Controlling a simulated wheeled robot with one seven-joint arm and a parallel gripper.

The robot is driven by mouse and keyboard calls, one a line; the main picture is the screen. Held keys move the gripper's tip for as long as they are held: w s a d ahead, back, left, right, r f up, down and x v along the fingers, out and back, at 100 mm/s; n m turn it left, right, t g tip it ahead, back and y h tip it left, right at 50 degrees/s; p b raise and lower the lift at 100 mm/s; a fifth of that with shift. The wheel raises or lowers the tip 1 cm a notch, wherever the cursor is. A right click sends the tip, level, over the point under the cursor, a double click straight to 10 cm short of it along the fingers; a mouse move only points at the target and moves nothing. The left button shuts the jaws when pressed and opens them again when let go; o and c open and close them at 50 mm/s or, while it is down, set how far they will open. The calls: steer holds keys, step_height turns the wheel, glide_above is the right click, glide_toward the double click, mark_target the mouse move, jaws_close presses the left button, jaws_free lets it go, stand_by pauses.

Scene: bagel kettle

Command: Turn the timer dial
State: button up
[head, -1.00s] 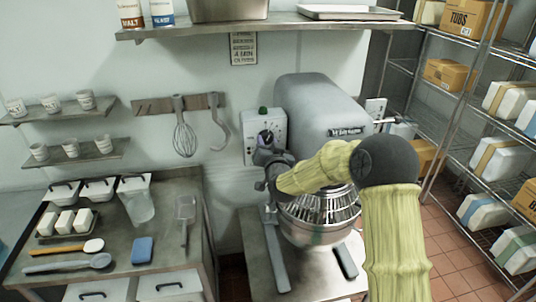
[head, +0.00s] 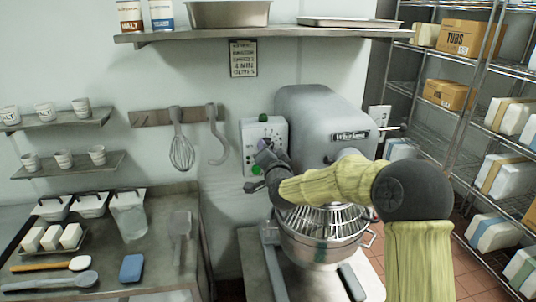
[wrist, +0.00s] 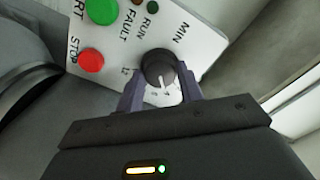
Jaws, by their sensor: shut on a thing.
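The timer dial (wrist: 158,68) is a round black knob on the white control panel (wrist: 205,35) of the mixer. In the wrist view my gripper (wrist: 160,88) has its two fingers on either side of the dial and is shut on it. In the head view my gripper (head: 264,150) is up against the front of the panel (head: 277,129), and it covers the dial there. The pointer side of the dial faces the lower part of the wrist view.
A green button (wrist: 102,10) and a red stop button (wrist: 91,61) sit close beside the dial. The grey mixer (head: 320,112) with its wire guard and bowl (head: 325,246) stands right of the panel. A whisk (head: 181,150) and a hook (head: 217,140) hang to the left.

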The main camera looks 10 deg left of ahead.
steer(key=o, duration=1)
steer(key=shift+s, duration=0.1)
steer(key=b+v, duration=0.5)
steer(key=v, duration=1.2)
steer(key=shift+b, duration=0.35)
steer(key=shift+s+d+f, duration=0.1)
steer(key=s+d+f+n+g+h+p, duration=0.1)
steer(key=s+d+f+n+g+h, duration=0.15)
steer(key=s+d+f+g, duration=0.45)
steer(key=s+d+f+n+g+h, duration=0.2)
steer(key=s+d+f+g+h, duration=0.15)
steer(key=d+f, duration=0.75)
steer(key=s+d+f+g+h, duration=0.1)
steer(key=s+d+f+g, duration=0.2)
steer(key=s+d, duration=0.2)
steer(key=s, duration=0.3)
steer(key=shift+s+d+n+p, duration=0.3)
steer(key=shift+s+d+n, duration=0.05)
steer(key=shift+s, duration=0.05)
